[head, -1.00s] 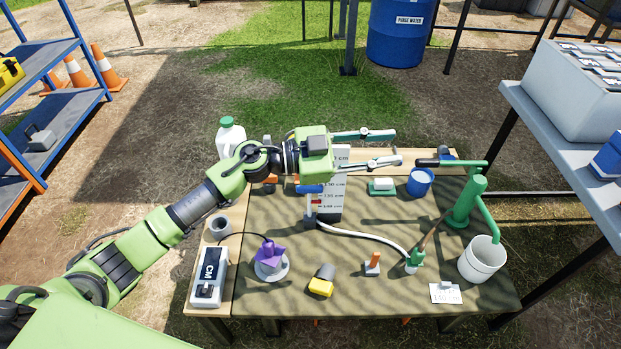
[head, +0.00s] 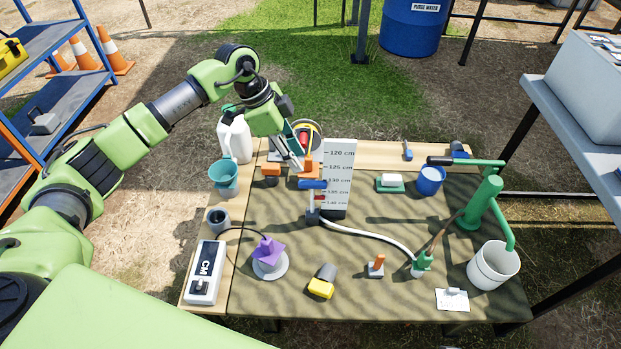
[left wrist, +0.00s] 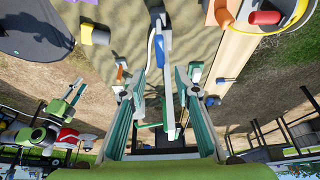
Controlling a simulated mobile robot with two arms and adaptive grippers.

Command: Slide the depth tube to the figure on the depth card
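The depth scale board (head: 339,165) stands upright on the table, with printed marks from 120 cm to 140 cm. Just left of its face is the depth tube, with a blue clamp (head: 313,184) and a red mark lower down. An orange piece (head: 312,171) sits above the clamp. The white depth card (head: 452,299) lies at the table's front right; its figure is too small to read. My left gripper (head: 296,163) points down beside the tube's top. In the left wrist view, its fingers (left wrist: 160,95) are apart, with upright parts between them.
A white jug (head: 235,138) and teal funnel (head: 223,172) stand at the back left. A green pump (head: 484,200) and white bucket (head: 493,265) are at the right. A white hose (head: 370,235) crosses the mat from the tube's foot. The front middle holds a yellow-capped piece (head: 321,288).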

